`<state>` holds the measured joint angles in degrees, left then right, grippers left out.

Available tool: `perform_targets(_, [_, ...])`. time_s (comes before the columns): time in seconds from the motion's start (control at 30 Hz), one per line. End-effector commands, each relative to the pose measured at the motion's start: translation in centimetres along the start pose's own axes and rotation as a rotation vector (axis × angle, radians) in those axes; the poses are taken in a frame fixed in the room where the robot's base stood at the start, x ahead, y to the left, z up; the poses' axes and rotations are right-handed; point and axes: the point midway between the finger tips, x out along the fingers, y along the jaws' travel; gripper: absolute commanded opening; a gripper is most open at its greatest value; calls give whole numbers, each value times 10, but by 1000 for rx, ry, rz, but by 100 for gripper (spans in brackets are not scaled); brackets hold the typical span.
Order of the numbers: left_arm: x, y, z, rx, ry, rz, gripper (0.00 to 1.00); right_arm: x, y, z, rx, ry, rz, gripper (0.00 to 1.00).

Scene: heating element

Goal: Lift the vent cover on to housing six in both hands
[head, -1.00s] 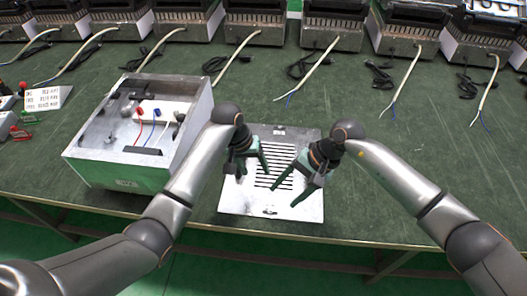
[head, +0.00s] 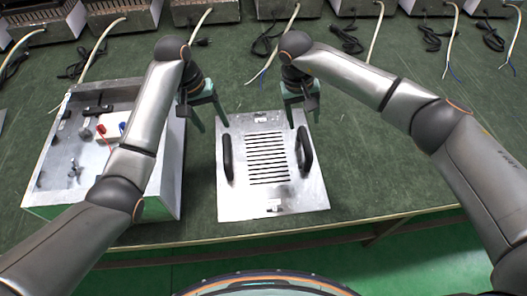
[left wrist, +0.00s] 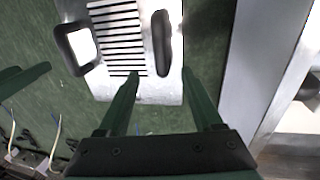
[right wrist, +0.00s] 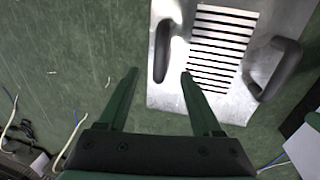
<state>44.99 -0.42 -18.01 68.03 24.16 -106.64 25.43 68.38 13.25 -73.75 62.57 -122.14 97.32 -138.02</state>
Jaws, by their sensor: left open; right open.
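The vent cover (head: 240,195) is a flat silver plate with black slots and two black handles, lying on the green table. Its left handle (head: 227,157) and right handle (head: 305,152) stand upright. My left gripper (head: 204,122) is open and empty above the gap between the housing and the cover's far left corner. My right gripper (head: 303,117) is open and empty above the cover's far right corner. The cover also shows in the left wrist view (left wrist: 160,92) and the right wrist view (right wrist: 235,105). The open-topped metal housing (head: 172,165) stands left of the cover, with wires and parts inside.
Several heater units with pale cables (head: 98,42) line the back of the green table (head: 400,160). The table's front edge (head: 370,218) runs just in front of the cover. The table right of the cover is clear. My left arm crosses over the housing.

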Motion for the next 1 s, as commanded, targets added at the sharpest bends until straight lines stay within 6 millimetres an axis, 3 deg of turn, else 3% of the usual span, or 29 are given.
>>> perform_targets(0.17, [1,0,0,0,0,0,67,1,0,0,1,-1,-2,66])
perform_targets(0.33, [14,0,1,0,-3,-1,67,14,-1,1,2,-5,-3,66])
perform_targets(0.8, [100,0,1,0,-3,-1,67,101,-2,2,2,-5,-3,66])
perform_targets(1.0, [119,0,0,0,0,0,67,120,-2,1,2,-2,-4,66])
